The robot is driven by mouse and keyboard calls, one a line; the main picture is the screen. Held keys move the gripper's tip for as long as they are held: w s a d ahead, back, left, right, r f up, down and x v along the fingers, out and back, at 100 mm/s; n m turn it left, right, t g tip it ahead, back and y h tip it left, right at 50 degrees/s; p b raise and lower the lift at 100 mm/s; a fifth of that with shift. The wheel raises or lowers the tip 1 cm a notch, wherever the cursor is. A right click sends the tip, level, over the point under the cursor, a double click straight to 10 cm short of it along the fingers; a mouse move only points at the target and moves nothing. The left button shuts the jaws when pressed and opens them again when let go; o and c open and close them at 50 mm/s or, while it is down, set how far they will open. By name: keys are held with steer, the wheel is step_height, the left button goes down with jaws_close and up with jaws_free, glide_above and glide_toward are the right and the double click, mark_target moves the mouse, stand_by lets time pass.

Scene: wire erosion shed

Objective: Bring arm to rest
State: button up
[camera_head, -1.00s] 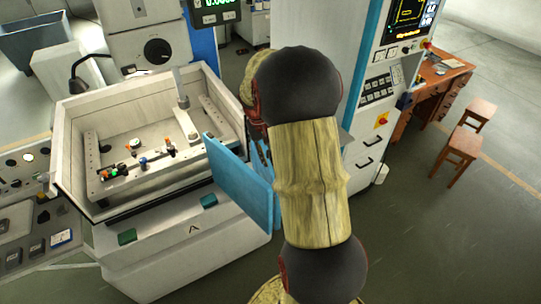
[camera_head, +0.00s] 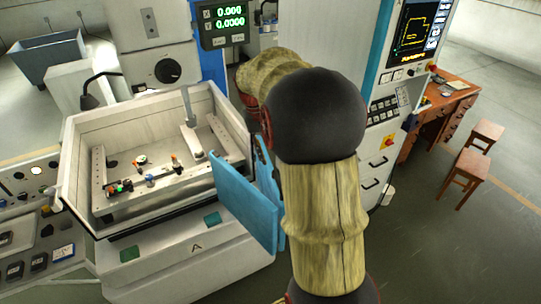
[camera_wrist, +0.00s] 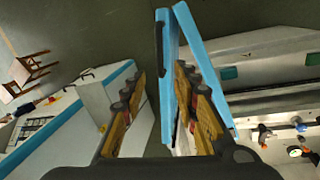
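My arm (camera_head: 322,205) rises through the middle of the head view and bends away at the top. My gripper is hidden behind it there. In the wrist view my gripper (camera_wrist: 160,76) is open, its two fingers well apart. The light blue door panels (camera_wrist: 166,65) of the machine's tank show between and behind the fingers; I cannot tell whether they touch. In the head view the blue door (camera_head: 245,203) stands swung out at the tank's front right corner, close beside my arm.
The open tank (camera_head: 85,150) holds a work frame with small clamps. A tall control cabinet (camera_head: 385,150) with a screen stands right of my arm. A wooden desk (camera_head: 440,110) and two stools (camera_head: 467,170) stand farther right. The floor at right front is clear.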

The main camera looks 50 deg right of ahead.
stand_by(0.4)
steer(key=s+a+f+n+t+b, duration=0.2)
steer(key=s+a+f+b, duration=0.2)
steer(key=a, duration=0.7)
steer(key=s+a+f+n+t+y+b, duration=0.1)
steer(key=s+a+f+n+t+b, duration=0.1)
steer(key=s+a+f+b, duration=0.3)
steer(key=s+a+f+n+t+b, duration=0.2)
steer(key=s+a+f+b, duration=0.2)
steer(key=a+b, duration=0.7)
steer(key=a, duration=0.7)
steer(key=shift+s+f+n+t+y, duration=0.3)
steer(key=shift+s+n+t+y, duration=0.1)
